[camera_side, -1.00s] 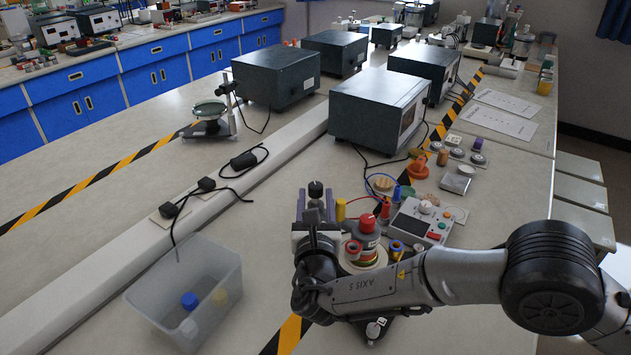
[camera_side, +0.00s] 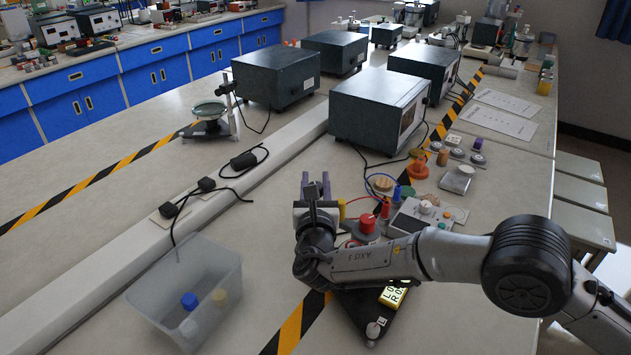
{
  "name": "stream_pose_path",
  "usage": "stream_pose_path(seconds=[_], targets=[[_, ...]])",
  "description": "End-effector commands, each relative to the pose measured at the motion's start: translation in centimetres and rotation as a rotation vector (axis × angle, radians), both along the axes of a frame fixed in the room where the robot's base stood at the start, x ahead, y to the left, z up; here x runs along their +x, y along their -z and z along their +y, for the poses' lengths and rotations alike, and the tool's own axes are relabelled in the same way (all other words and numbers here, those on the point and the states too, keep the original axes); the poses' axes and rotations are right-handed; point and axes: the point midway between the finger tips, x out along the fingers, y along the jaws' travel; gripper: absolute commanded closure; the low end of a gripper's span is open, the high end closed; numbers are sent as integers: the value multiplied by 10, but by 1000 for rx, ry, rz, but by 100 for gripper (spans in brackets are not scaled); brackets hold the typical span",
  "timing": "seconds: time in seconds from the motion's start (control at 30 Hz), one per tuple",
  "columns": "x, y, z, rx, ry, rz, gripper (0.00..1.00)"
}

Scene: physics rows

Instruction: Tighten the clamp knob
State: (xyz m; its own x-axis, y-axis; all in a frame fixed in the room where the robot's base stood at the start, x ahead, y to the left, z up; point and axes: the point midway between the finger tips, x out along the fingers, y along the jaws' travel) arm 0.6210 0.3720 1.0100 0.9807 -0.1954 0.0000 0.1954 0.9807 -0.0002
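My gripper (camera_side: 316,183) is left of the red-capped item, its two grey fingers pointing away from the camera with a small gap between them. The wrist hides what is below and behind the fingers, so I cannot tell whether they touch anything. No clamp knob can be made out for certain. A black base plate (camera_side: 353,317) lies under my arm, with a yellow lettered label (camera_side: 394,295) and a small silver knob (camera_side: 374,331) at its near corner. A red cap or knob (camera_side: 367,224) stands just right of my gripper, its lower part mostly hidden.
A clear bin (camera_side: 228,312) holding a blue-capped item (camera_side: 189,300) stands at the left front. A control box (camera_side: 408,218) and small parts lie right of my gripper. A dark instrument case (camera_side: 372,112) stands behind. The bench between bin and gripper is clear.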

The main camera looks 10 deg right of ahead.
Motion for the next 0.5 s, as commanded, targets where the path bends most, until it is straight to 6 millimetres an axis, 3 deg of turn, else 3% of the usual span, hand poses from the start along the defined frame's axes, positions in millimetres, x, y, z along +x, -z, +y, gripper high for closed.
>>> stream_pose_path(seconds=[0.27, 0.5], targets=[[0, 0, 0, 1, 14, -2, 100], [0, -1, -3, 3, 146, -8, 100]])
